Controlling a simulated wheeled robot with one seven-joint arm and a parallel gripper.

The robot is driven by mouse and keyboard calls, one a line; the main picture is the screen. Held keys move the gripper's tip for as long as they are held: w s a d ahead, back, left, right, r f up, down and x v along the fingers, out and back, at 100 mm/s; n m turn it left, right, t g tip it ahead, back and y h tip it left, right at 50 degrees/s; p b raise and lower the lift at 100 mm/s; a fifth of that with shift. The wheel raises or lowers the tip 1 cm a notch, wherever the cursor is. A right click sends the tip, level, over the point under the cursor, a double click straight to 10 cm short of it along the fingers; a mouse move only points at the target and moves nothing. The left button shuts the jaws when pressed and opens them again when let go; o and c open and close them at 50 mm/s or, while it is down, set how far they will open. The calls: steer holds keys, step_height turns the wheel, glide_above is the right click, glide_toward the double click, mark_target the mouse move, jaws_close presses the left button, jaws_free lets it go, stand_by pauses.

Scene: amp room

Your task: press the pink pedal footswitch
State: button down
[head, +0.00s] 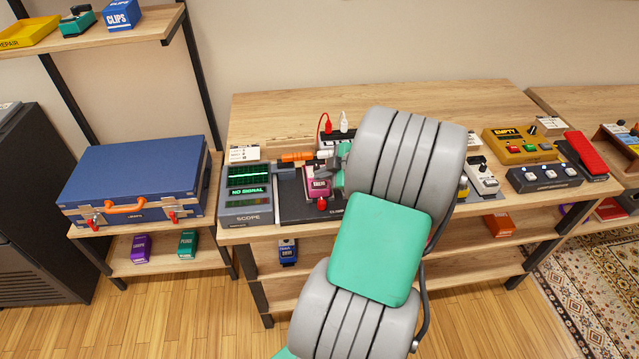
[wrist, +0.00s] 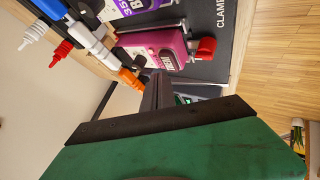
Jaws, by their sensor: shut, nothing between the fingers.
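The pink pedal (head: 319,187) lies on a dark board on the workbench, mostly left of my arm, with a red plug at its near side. In the wrist view the pink pedal (wrist: 172,40) is just beyond my fingertips, and the red plug (wrist: 205,48) sticks out at its right. My gripper (head: 328,163) is shut and empty, at the pedal's far end. In the wrist view my gripper (wrist: 157,78) has its dark fingers together close to the pedal's lower edge. I cannot tell whether they touch it. The footswitch is not clearly visible.
An orange plug (head: 297,156) lies beside my fingers; it also shows in the wrist view (wrist: 130,78). A purple pedal (wrist: 130,6) is next to the pink one. The scope (head: 247,190) stands left of the board. My arm hides the bench's middle.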

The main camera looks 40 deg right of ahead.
mark_target(322, 186)
steer(key=shift+r, duration=0.1)
steer(key=shift+r+p, duration=1)
steer(key=shift+r, duration=1.45)
